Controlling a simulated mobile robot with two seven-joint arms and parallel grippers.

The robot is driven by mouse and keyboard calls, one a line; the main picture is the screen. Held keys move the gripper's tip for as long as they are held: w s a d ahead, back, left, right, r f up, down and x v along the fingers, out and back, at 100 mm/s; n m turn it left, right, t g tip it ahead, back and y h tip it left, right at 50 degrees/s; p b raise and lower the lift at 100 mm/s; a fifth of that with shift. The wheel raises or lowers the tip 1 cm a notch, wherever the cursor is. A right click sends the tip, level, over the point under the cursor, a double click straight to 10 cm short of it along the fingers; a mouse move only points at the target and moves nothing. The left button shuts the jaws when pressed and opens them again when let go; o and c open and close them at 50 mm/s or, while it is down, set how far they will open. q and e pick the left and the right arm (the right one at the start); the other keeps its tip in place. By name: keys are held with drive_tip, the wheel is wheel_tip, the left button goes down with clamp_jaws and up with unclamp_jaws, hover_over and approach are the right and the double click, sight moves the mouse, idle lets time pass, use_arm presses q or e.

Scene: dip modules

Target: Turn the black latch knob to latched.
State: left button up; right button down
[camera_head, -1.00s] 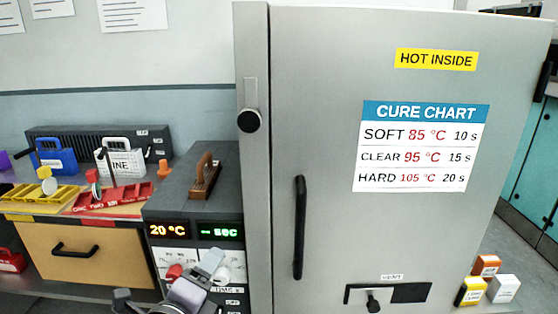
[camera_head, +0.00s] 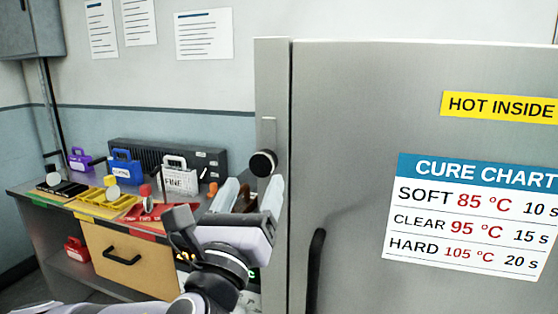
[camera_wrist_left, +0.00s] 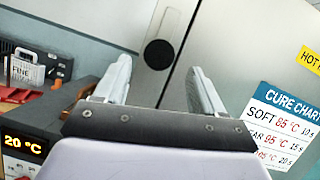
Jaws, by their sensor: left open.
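The black latch knob (camera_head: 262,163) is a round disc on a narrow metal plate at the left edge of the oven's grey door (camera_head: 350,120). It also shows in the left wrist view (camera_wrist_left: 159,54), beyond and between my fingertips. My left gripper (camera_head: 250,192) is open, with its fingers pointing up toward the knob. It appears just below the knob in the head view, and no contact shows. In the left wrist view my two fingers (camera_wrist_left: 160,85) stand apart with nothing between them. My right gripper is not in view.
The vertical black door handle (camera_head: 315,270) stands right of my left gripper. A bench at left carries several coloured carriers, including a blue one (camera_head: 125,168), and a yellow tray (camera_head: 105,203). A control box with a temperature display (camera_wrist_left: 23,146) sits beside the oven.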

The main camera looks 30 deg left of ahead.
sight(260, 166)
use_arm(q)
drive_tip(key=shift+w+a+f+b, duration=0.1)
drive_tip(key=shift+w+a+b, duration=0.1)
drive_tip(key=shift+b, duration=0.45)
drive_tip(key=b+x, duration=0.1)
drive_tip(key=b, duration=0.3)
drive_tip(key=shift+w, duration=0.25)
drive_tip(key=x, duration=0.2)
drive_tip(key=p+x, duration=0.1)
drive_tip(key=x, duration=0.1)
drive_tip(key=shift+s+r, duration=0.2)
drive_tip(key=shift+r, duration=0.1)
drive_tip(key=shift+w+a+r+p, duration=0.1)
drive_tip(key=shift+w+p, duration=0.05)
drive_tip(key=shift+w, duration=0.2)
drive_tip(key=shift+w+a+r+p, duration=0.1)
drive_tip(key=shift+w+p, duration=0.05)
drive_tip(key=shift+w, duration=0.15)
clamp_jaws()
